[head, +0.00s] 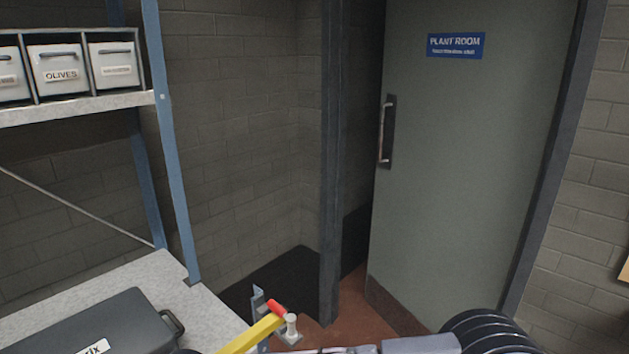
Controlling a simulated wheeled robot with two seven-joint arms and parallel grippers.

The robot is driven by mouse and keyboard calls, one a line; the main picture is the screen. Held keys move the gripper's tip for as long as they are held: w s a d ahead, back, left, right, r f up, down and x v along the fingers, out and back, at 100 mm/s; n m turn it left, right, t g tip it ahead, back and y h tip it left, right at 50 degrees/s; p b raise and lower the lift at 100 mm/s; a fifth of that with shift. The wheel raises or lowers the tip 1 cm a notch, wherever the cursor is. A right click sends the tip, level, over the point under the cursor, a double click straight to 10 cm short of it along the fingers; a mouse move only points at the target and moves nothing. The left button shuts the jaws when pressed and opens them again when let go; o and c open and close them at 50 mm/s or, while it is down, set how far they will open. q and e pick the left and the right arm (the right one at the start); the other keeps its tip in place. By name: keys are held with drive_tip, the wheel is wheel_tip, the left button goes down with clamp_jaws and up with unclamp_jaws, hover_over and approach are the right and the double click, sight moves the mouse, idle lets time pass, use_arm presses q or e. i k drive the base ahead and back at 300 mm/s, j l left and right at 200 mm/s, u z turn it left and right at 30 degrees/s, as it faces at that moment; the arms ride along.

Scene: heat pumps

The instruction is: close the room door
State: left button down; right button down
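The room door (465,170) is a grey-green panel with a blue "PLANT ROOM" sign (456,46) near its top. It stands ajar, its left edge apart from the dark left frame post (331,160) and swung back beyond the opening. A vertical pull handle (384,132) on a dark plate is near the door's left edge. The right side of the door meets the right frame post (552,150).
A blue-post shelf with labelled boxes (62,70) stands at left. Below it, a grey surface (185,290) carries a dark case (95,325). A yellow bar with a red tip (260,328) is at bottom centre. Reddish floor (352,300) shows at the doorway.

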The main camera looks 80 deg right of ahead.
sight(470, 92)
drive_tip(key=z, duration=3.65)
drive_tip(key=i+l, duration=0.4)
drive_tip(key=i+l+z, duration=0.1)
drive_tip(key=i+l, duration=0.25)
drive_tip(key=i, duration=0.25)
